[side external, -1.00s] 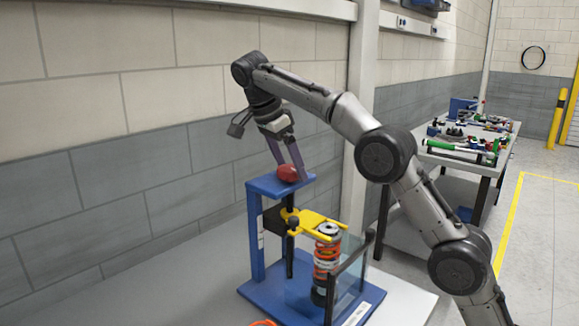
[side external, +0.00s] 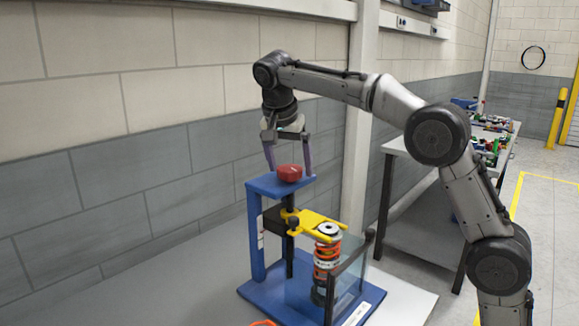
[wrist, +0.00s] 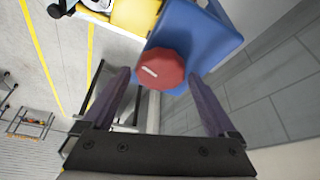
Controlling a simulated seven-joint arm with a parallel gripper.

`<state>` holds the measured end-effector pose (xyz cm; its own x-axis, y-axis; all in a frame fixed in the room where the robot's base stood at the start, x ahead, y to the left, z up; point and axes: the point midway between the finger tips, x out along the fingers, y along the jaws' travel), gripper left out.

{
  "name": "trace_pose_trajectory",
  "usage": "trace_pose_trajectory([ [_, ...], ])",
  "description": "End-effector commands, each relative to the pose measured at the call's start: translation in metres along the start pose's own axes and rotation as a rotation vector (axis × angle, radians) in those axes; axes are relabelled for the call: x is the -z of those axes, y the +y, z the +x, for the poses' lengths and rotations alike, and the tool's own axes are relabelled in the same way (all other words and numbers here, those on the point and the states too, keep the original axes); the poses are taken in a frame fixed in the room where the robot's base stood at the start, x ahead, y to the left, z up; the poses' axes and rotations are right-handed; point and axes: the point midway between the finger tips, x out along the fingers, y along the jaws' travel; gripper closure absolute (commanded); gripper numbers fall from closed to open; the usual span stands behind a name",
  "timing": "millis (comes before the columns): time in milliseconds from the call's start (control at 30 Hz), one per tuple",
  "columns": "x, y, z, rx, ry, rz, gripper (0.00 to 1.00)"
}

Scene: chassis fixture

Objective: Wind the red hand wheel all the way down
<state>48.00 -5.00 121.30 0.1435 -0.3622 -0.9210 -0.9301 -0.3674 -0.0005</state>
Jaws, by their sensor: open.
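The red hand wheel (side external: 289,173) sits on top of the blue press frame (side external: 256,235). It also shows in the wrist view (wrist: 160,69) as a red many-sided knob with a pale mark. My gripper (side external: 289,170) points down with its two fingers apart, one on each side of the wheel. In the wrist view my gripper (wrist: 160,85) is open, with visible gaps between the fingers and the wheel. Below, a yellow plate (side external: 313,226) on a dark screw reaches over an orange spring (side external: 327,258). The plate is at or just above the spring's top; I cannot tell if they touch.
A clear guard panel (side external: 350,262) with a dark frame stands around the spring. A grey wall is close behind the press. The grey table (side external: 180,285) is free to the left. Another bench with tools (side external: 490,135) stands at the back right.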

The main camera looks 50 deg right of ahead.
Motion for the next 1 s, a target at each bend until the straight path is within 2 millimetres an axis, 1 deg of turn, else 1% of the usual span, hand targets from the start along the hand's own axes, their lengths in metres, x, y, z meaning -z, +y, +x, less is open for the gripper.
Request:
trace_pose_trajectory([
  [400,0.0005,0.0011,0.0000,0.154,0.000,-0.360,0.07],
  [1000,0.0005,0.0003,0.0005,0.339,-0.001,-0.798,0.07],
])
